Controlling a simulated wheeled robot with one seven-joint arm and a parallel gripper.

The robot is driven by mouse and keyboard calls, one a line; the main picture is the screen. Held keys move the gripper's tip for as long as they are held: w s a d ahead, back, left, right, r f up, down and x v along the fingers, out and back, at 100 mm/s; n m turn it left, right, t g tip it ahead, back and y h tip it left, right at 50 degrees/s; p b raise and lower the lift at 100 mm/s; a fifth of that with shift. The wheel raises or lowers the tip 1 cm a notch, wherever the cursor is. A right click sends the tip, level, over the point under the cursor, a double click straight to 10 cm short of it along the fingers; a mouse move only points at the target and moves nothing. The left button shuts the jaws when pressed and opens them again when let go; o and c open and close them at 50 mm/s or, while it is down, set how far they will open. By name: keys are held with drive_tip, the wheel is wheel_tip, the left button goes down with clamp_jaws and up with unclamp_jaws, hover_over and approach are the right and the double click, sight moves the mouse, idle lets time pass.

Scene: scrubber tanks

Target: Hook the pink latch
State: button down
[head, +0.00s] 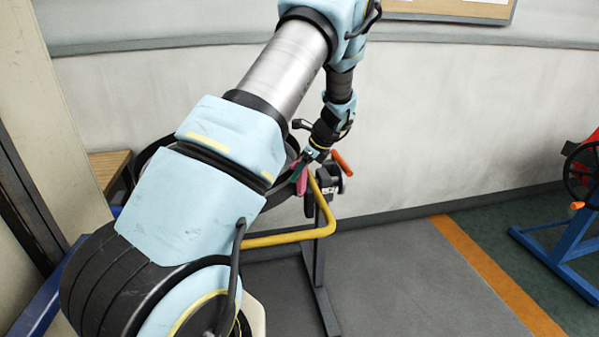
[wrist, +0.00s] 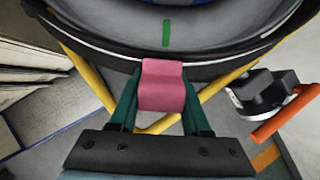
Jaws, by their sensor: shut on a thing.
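The pink latch (wrist: 162,88) is a short flat strap at the rim of a round dark tank (wrist: 210,62) in the wrist view. Its top end lies against the rim, but I cannot tell whether it is hooked there. My gripper (wrist: 160,104) is shut on the pink latch, with one green finger on each side. In the head view the latch (head: 301,181) shows as a small pink piece below my gripper (head: 302,166). Most of the tank (head: 155,160) is hidden behind my arm there.
A yellow tube frame (head: 290,237) on a dark stand surrounds the tank. An orange handle (head: 342,163) sticks out just right of my gripper. A blue stand (head: 560,240) is at the far right. The grey floor between is clear.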

drive_tip(key=shift+c, duration=1.8)
unclamp_jaws()
drive_tip(key=b+v, duration=0.2)
drive_tip(key=v, duration=0.8)
drive_tip(key=shift+d+r, duration=0.25)
drive_tip(key=shift+r, duration=0.05)
drive_tip(key=s+a+n+h, duration=0.2)
drive_tip(key=s+a+n, duration=0.7)
drive_tip(key=s+n, duration=0.2)
drive_tip(key=s+a+n+g+h, duration=0.1)
drive_tip(key=s+a+n+h, duration=0.2)
drive_tip(key=s+a+n, duration=0.6)
drive_tip(key=s+n, duration=0.3)
drive_tip(key=s, duration=0.1)
drive_tip(key=shift+a+g, duration=0.3)
drive_tip(key=shift+a, duration=0.05)
